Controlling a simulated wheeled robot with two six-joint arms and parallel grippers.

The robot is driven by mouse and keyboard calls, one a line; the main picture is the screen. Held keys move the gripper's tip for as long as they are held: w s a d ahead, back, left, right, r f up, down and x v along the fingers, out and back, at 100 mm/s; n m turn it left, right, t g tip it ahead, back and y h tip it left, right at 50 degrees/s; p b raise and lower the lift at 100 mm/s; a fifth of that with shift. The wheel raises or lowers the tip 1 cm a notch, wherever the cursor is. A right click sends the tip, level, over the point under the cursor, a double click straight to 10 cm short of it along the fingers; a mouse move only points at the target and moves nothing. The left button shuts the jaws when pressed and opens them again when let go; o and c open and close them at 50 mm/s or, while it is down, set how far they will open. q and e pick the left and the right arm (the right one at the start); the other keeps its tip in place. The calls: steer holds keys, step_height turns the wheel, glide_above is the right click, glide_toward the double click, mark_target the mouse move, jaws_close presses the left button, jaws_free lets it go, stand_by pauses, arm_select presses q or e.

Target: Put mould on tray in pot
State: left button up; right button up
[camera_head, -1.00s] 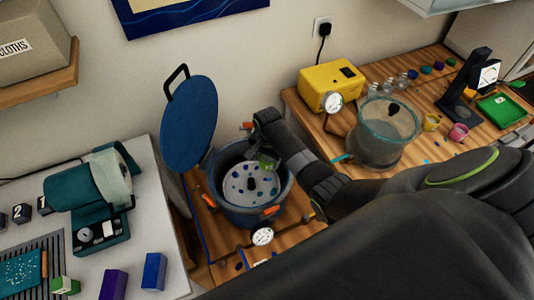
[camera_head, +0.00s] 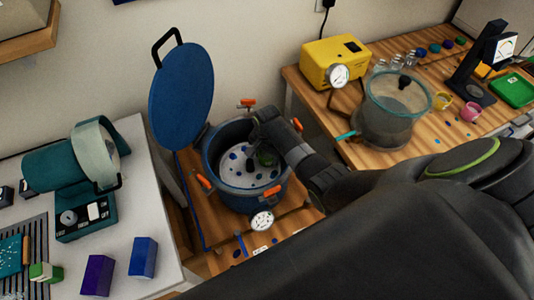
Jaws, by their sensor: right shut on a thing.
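The pot (camera_head: 246,200) is a dark blue round vessel with orange clamps, standing open on the wooden bench. Inside it lies a pale round tray (camera_head: 238,174) with blue spots. My right gripper (camera_head: 261,150) reaches into the pot's mouth from the right. It is shut on a small green mould (camera_head: 267,158), mostly hidden by the fingers. The mould is over the right part of the tray; I cannot tell whether it touches it. My left gripper is not in view.
The pot's blue lid (camera_head: 182,97) stands raised at the back left. A gauge (camera_head: 262,221) sits at the pot's front. A clear chamber (camera_head: 388,122) and yellow pump (camera_head: 334,62) are to the right. A teal machine (camera_head: 75,165) and several coloured blocks are on the left table.

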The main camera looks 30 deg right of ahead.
steer(key=shift+f+b, duration=0.35)
steer(key=shift+f, duration=0.35)
stand_by(0.3)
steer(key=o, duration=1.1)
step_height(320, 180, up, 8)
steer(key=p, duration=0.8)
steer(key=shift+f+p, duration=0.1)
steer(key=shift+p, duration=0.2)
step_height(320, 180, up, 7)
steer(key=shift+r, duration=0.1)
